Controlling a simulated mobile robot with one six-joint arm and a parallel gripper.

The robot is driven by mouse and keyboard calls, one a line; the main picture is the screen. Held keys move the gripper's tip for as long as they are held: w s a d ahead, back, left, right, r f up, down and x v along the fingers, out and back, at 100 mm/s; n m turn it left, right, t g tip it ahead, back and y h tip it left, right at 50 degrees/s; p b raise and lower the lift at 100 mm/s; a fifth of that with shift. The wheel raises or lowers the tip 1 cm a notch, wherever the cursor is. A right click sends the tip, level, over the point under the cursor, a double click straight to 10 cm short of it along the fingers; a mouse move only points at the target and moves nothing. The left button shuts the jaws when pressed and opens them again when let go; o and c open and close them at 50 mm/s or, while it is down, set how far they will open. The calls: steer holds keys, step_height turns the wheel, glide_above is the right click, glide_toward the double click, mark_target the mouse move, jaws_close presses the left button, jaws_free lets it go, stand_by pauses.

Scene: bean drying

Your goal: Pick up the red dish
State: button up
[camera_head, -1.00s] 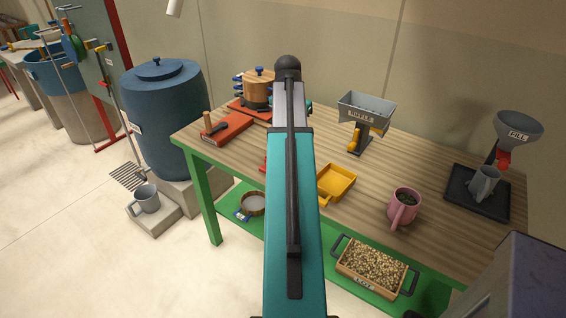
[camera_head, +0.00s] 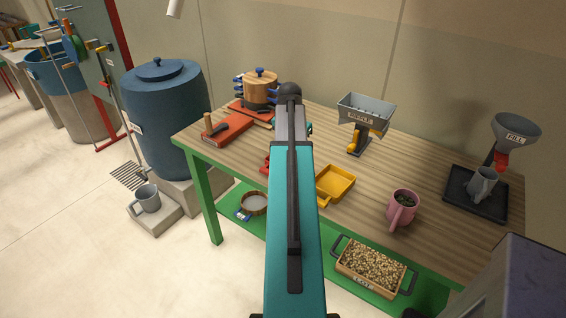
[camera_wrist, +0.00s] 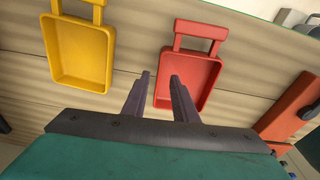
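The red dish (camera_wrist: 187,78) is a shallow rectangular tray with a loop handle, lying on the wooden table. In the wrist view it is just beyond my gripper (camera_wrist: 160,76), right of centre. My gripper is open and empty, and its right finger overlaps the dish's near wall in the picture. Whether it touches the dish I cannot tell. In the head view my arm hides most of the red dish; only a small red edge (camera_head: 267,162) shows beside it. A similar yellow dish (camera_wrist: 80,48) lies to the left in the wrist view and right of my arm in the head view (camera_head: 336,183).
A red block with a handle (camera_head: 229,129) and a copper pot (camera_head: 260,88) stand at the table's left. A riffle hopper (camera_head: 365,108), pink mug (camera_head: 401,208) and fill funnel (camera_head: 515,130) stand to the right. A bean tray (camera_head: 371,265) sits on the green lower shelf.

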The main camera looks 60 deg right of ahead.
steer(key=shift+d+f, duration=0.1)
steer(key=shift+f, duration=0.45)
steer(key=shift+f, duration=0.1)
steer(key=shift+s+d+f+p, duration=0.1)
steer(key=shift+d+f+p, duration=0.1)
steer(key=shift+f+p, duration=0.75)
steer(key=shift+d+f+p, duration=0.2)
steer(key=shift+f+p, duration=0.1)
steer(key=shift+f, duration=1.2)
jaws_close()
